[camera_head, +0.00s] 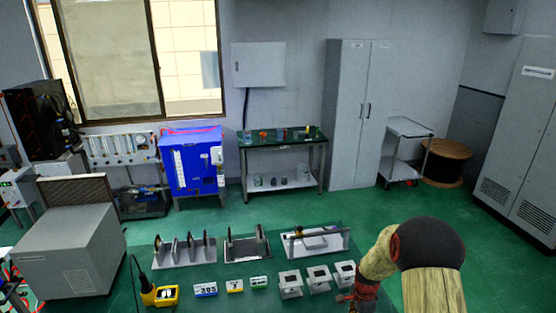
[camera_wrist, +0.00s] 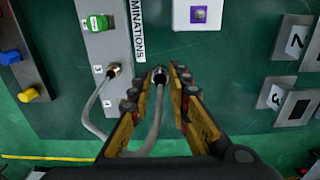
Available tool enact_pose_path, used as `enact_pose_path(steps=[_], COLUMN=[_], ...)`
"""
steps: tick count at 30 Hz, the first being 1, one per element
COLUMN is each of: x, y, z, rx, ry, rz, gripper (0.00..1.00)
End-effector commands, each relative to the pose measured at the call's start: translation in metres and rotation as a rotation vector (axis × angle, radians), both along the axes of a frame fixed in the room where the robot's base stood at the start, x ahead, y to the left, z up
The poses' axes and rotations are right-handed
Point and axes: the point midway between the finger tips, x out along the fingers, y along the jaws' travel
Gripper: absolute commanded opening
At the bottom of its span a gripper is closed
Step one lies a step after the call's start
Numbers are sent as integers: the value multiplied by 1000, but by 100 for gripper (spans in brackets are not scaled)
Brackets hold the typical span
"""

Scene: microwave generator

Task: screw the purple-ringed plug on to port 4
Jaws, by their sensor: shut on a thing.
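My gripper (camera_wrist: 160,80) is shut on a dark-tipped plug (camera_wrist: 160,73) with a grey cable; no purple ring can be made out on it. The cable runs back between the fingers and loops left to a metal connector (camera_wrist: 113,70) on a grey panel strip (camera_wrist: 98,48) with the word ending "MINATIONS" beside it. A small label sits left of that connector. In the head view, my gripper (camera_head: 352,298) is at the table's front right, partly hidden by my arm.
A white block (camera_wrist: 182,14) with a purple square stands ahead. Coloured knobs (camera_wrist: 11,57) sit at the far left. Green table surface between is clear. Several metal stands (camera_head: 185,251) line the table's back.

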Motion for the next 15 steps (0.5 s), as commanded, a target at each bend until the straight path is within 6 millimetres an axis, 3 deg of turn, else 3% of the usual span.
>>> enact_pose_path(steps=[15], x=[-12], y=[-21], z=[-2], rx=[0], ry=[0], rz=[-2], gripper=[0])
